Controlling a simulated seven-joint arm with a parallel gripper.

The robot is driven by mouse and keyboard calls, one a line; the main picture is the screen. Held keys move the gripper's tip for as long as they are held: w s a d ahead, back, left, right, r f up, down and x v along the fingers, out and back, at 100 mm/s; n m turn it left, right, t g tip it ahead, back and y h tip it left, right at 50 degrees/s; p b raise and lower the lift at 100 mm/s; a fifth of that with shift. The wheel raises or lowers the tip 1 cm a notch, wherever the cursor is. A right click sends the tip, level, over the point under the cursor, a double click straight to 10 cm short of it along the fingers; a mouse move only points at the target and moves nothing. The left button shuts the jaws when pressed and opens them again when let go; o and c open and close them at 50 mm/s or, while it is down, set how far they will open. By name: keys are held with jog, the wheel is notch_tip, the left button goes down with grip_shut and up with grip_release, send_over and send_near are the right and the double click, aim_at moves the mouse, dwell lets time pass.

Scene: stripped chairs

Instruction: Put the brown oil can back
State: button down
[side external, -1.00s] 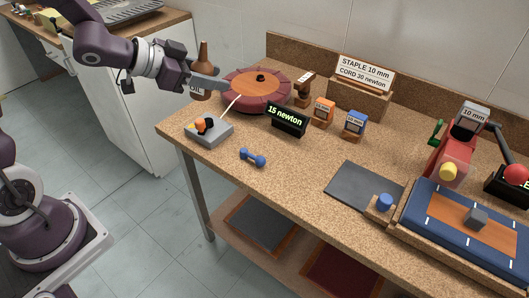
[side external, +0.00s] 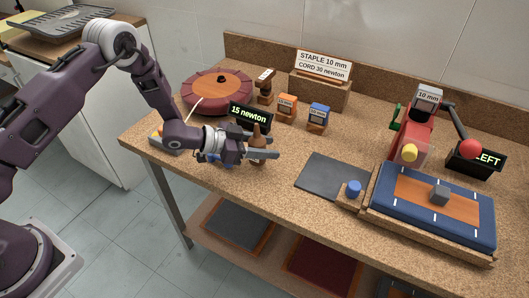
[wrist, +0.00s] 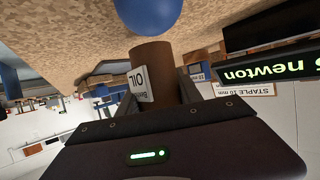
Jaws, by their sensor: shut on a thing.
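The brown oil can (side external: 257,143), with a narrow spout, is between the fingers of my gripper (side external: 266,147), which is shut on it. It looks upright over the front left part of the workbench (side external: 285,185). I cannot tell whether its base touches the top. In the wrist view the can (wrist: 152,60) shows its brown body and a white OIL label, held between the fingers. A blue dumbbell (side external: 216,160) is close by, partly hidden behind my gripper; its rounded blue end (wrist: 148,14) shows large beside the can in the wrist view.
A black "15 newton" display (side external: 249,117) stands just behind my gripper. A red-brown round drum (side external: 194,94) is behind left. Orange (side external: 286,106) and blue (side external: 318,115) boxes stand further back. A dark grey mat (side external: 325,176) lies clear to the right, before a blue-padded board (side external: 400,195).

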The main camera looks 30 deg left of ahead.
jog(key=shift+f, duration=0.9)
jog(key=shift+f, duration=0.1)
jog(key=c, duration=0.8)
grip_release()
jog(key=shift+s+a+r, duration=0.2)
jog(key=shift+a+r, duration=0.05)
jog(key=v, duration=1.1)
jog(key=shift+s+a, duration=0.15)
